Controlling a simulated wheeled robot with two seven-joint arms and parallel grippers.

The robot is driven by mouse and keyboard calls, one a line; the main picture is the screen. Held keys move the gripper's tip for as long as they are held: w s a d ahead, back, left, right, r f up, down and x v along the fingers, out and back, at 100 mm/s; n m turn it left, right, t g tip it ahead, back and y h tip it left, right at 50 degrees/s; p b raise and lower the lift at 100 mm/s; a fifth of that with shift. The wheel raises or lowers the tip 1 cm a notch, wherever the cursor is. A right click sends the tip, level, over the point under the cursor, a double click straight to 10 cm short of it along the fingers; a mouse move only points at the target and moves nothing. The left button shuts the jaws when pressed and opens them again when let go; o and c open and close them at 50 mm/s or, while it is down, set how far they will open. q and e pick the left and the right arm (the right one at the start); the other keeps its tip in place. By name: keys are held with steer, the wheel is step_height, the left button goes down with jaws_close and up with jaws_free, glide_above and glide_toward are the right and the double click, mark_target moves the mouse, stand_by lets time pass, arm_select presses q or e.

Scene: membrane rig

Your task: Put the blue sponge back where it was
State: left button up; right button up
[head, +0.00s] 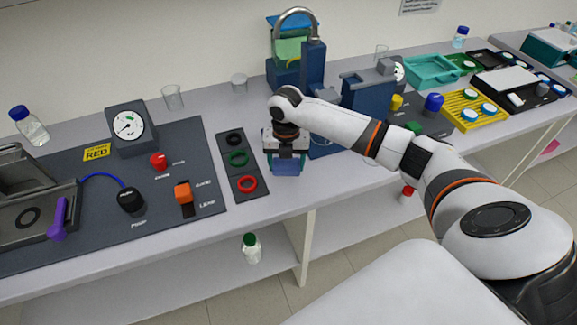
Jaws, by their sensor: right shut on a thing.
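My right gripper (286,158) points down over the front part of the bench, just right of the dark strip with the rings. It is shut on the blue sponge (287,168), a small blue block showing below the fingers. The gripper body hides the sponge's upper part. I cannot tell whether the sponge touches the bench top. My left gripper is not in view.
A dark strip (229,143) holding black, green and red rings lies left of the gripper. A blue stand (313,78) is behind it. A dark panel (110,222) with gauge and knobs fills the left. The bench's front edge is close.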

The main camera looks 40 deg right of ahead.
mark_target(288, 163)
step_height(288, 163, down, 3)
steer(key=shift+s+d+f+p, duration=0.1)
steer(key=shift+s+d+p, duration=0.05)
steer(key=shift+p, duration=0.25)
steer(key=shift+f, duration=0.3)
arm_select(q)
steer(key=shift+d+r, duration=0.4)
arm_select(e)
steer(key=shift+f, duration=0.1)
steer(key=shift+f, duration=0.1)
steer(key=o, duration=0.9)
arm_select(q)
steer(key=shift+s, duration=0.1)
